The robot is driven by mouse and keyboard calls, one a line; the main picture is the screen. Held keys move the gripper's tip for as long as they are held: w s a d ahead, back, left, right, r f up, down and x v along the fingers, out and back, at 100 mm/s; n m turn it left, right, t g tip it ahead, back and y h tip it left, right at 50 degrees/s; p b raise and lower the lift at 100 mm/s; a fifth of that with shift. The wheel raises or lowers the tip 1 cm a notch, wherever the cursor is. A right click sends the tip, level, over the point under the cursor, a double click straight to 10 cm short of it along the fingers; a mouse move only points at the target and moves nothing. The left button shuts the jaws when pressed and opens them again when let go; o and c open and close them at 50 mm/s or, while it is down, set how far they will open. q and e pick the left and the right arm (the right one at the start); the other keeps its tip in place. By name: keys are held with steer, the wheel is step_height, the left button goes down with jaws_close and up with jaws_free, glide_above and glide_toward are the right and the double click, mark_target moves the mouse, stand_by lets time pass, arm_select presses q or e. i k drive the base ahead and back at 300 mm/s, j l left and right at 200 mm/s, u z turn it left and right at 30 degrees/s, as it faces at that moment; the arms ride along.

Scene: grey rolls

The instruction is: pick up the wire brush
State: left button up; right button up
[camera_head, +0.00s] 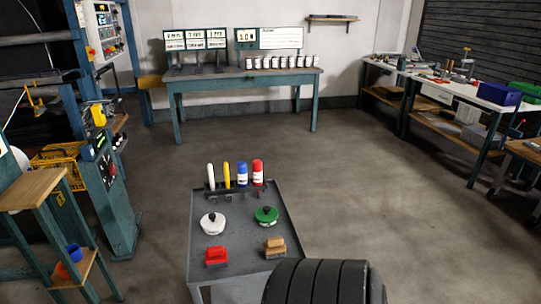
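No object is plainly recognisable as the wire brush. On the grey cart (237,262) at the bottom middle lie two small block-shaped items with raised tops. One is a tan block (275,248) at the right, and the other is a red block (216,257) at the left. Either may be a brush; bristles are too small to see. A dark ribbed shape covers the cart's front right corner, and I cannot tell what it is. Neither of my grippers is in view.
On the cart behind the blocks are a white round item (212,223), a green round item (266,215) and a rack of coloured cylinders (242,175). A teal workbench (243,77) stands at the back wall, another bench (492,95) at the right. Open floor (390,200) lies right of the cart.

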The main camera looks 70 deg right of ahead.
mark_target(215, 257)
steer(key=z, duration=1.8)
steer(key=u, duration=2.05)
steer(key=z, duration=2.05)
